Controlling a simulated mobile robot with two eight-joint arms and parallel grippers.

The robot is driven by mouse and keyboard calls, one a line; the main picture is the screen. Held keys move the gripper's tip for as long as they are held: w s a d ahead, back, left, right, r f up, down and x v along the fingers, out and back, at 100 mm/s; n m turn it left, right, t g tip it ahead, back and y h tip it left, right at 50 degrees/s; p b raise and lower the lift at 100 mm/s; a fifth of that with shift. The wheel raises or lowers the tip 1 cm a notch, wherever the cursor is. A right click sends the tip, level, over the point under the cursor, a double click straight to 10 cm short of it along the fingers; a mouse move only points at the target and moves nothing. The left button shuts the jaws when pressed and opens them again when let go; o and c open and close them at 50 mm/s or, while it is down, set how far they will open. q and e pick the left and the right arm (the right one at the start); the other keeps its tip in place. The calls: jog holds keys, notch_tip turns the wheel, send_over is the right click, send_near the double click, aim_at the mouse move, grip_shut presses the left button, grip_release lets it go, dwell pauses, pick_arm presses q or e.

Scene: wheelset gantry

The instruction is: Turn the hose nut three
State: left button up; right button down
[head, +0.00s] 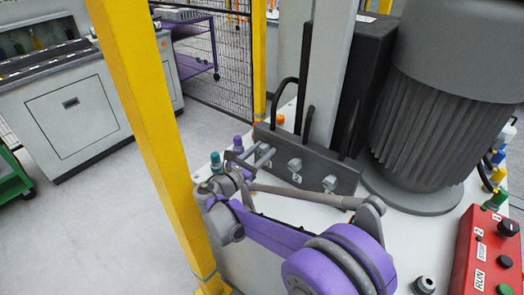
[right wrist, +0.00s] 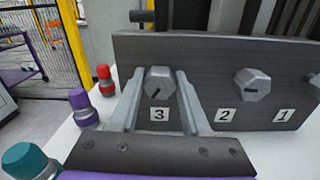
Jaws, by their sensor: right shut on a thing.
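The dark manifold block (head: 340,172) carries a row of grey hex nuts with number labels. Nut three (right wrist: 160,83), above the label 3, sits between the two fingers of my right gripper (right wrist: 160,95). A dark mark shows on its face. The gripper is shut on it and also shows in the head view (head: 265,157), where it hides most of that nut. Nut two (right wrist: 250,84) is free to the right, with a dark mark on its face. Nut one (head: 330,183) shows in the head view. My left gripper is not in view.
Purple (right wrist: 82,103), red (right wrist: 105,80) and teal (right wrist: 28,162) capped fittings stand left of the block. A large grey motor (head: 430,110) stands behind right. A red control box (head: 485,255) is at the right. A yellow post (head: 150,110) rises at the left.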

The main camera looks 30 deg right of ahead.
jog(key=m+p, duration=0.1)
jog(key=m, duration=0.4)
jog(key=shift+m, duration=0.4)
jog(key=m+p, duration=0.1)
jog(key=m, duration=0.5)
dwell(0.4)
jog(key=shift+c, duration=1.8)
grip_release()
jog(key=v, duration=1.1)
jog(key=shift+f, duration=0.15)
